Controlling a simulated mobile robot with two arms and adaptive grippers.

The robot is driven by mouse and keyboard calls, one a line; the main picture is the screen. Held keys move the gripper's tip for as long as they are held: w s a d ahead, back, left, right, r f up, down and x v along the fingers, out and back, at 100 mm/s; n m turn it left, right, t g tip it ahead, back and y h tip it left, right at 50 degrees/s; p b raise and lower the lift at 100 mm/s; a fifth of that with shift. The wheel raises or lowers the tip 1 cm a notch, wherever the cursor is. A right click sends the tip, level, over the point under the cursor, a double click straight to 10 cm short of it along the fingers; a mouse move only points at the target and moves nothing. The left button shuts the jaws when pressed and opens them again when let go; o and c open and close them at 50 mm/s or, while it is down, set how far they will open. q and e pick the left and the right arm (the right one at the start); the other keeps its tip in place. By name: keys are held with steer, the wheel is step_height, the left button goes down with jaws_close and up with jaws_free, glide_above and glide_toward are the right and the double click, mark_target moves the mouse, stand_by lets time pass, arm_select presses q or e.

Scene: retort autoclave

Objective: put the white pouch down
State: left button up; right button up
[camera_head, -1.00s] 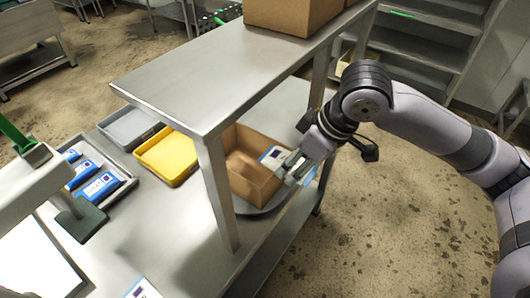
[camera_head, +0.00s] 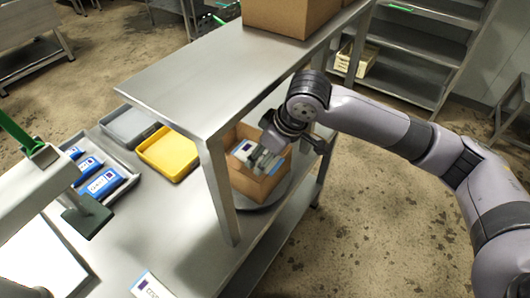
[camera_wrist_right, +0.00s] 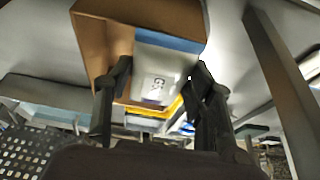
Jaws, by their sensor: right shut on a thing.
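The white pouch (camera_head: 242,150), with a dark square label and a blue band, is held by my right gripper (camera_head: 259,160). It is at the open cardboard box (camera_head: 262,187); I cannot tell how far it is inside. In the right wrist view, the pouch (camera_wrist_right: 158,85) lies between the two fingers of the right gripper (camera_wrist_right: 160,74), against the brown box (camera_wrist_right: 96,42). The gripper hides part of the pouch and of the box's inside. My left gripper is not in view.
The box stands on a round grey plate (camera_head: 284,191) under a steel shelf (camera_head: 215,80), whose post (camera_head: 217,190) is close by. Left are a yellow tray (camera_head: 168,153), a grey tray (camera_head: 128,124) and several blue pouches (camera_head: 101,184). Another white pouch (camera_head: 150,287) lies at the front.

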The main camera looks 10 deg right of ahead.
steer(key=shift+f, duration=0.2)
steer(key=shift+f, duration=0.35)
steer(key=o, duration=1.3)
steer(key=shift+r, duration=0.2)
steer(key=b+v, duration=0.1)
steer(key=v, duration=0.7)
steer(key=shift+a+r, duration=0.1)
steer(key=shift+r, duration=0.1)
